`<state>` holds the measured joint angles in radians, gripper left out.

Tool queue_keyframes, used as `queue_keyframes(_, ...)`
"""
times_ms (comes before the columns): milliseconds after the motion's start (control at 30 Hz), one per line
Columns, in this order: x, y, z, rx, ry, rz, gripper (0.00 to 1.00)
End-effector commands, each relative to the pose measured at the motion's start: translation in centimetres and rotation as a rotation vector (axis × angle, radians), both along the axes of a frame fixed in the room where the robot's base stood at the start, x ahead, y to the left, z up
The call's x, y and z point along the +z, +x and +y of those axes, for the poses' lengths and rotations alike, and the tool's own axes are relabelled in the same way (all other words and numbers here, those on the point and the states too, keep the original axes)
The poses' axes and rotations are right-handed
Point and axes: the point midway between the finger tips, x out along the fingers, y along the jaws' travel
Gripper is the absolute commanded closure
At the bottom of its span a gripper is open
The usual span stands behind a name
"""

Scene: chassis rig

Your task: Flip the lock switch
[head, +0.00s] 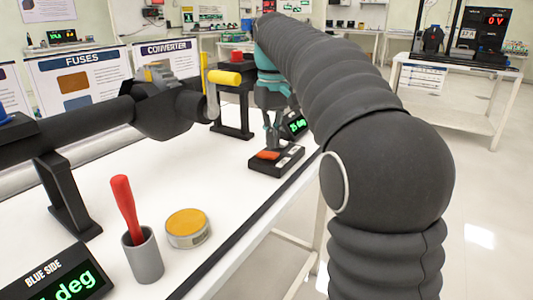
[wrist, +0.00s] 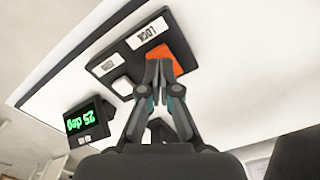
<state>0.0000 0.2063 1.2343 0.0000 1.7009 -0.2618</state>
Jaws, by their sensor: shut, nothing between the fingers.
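The lock switch is an orange rocker (head: 267,155) on a black switch box (head: 287,163) near the table's front edge. In the wrist view the orange rocker (wrist: 163,58) sits beside a white label reading LOCK (wrist: 149,31), on the dark panel (wrist: 128,60). My gripper (head: 275,146) is teal and grey, points down and is shut and empty. Its fingertips (wrist: 159,66) are at the rocker and partly cover it in the wrist view. I cannot tell whether they touch it. The rocker's tilt is unclear.
A small display reading 25 deg (wrist: 87,122) stands beside the box. A grey rig with a black shaft (head: 85,118) and yellow handle (head: 224,77) stands to the left. A grey cup (head: 143,256) with a red-handled tool and a yellow-topped tin (head: 187,227) stand nearer. White tabletop between is clear.

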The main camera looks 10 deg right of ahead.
Motion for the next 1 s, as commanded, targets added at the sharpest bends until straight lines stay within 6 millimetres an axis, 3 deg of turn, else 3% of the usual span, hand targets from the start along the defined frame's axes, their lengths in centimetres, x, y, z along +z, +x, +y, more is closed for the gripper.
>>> queue_keyframes(1000,-0.91,0.0,0.0,0.0,0.0,0.0,1.0)
